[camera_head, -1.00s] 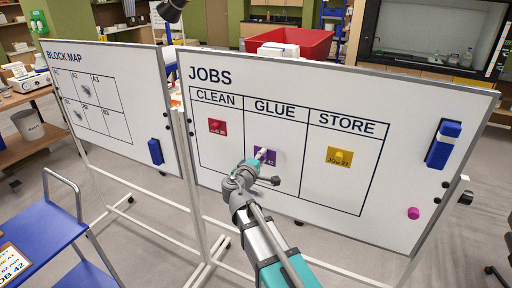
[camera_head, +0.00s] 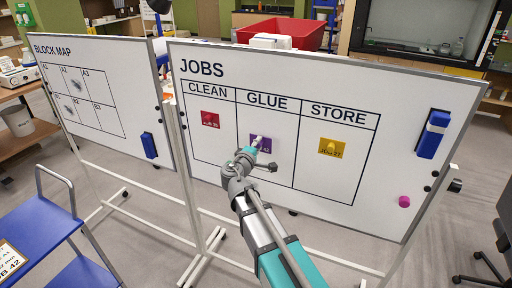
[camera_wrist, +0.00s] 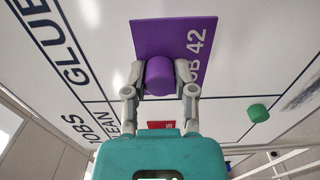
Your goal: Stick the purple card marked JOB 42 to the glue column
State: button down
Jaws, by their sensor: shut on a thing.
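The purple card (camera_head: 266,143), with "42" readable, is in the GLUE column of the JOBS board (camera_head: 222,158). In the wrist view the purple card (camera_wrist: 190,38) reads "OB 42" and appears flat against the board, though I cannot tell whether any gap remains. My gripper (camera_wrist: 158,78) is shut on the round purple knob (camera_wrist: 159,76) at the card's middle, one finger on each side. In the head view my gripper (camera_head: 257,148) covers the card's lower left part.
A red card (camera_head: 210,119) is in CLEAN and a yellow card (camera_head: 333,147) in STORE. A blue eraser (camera_head: 433,133) and a pink magnet (camera_head: 404,201) are at the board's right. The BLOCK MAP board (camera_head: 105,60) stands left. A blue cart (camera_head: 40,217) is at lower left.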

jog(key=shift+x, duration=1.7)
jog(key=c, duration=1.1)
grip_release()
jog(key=shift+c, duration=0.6)
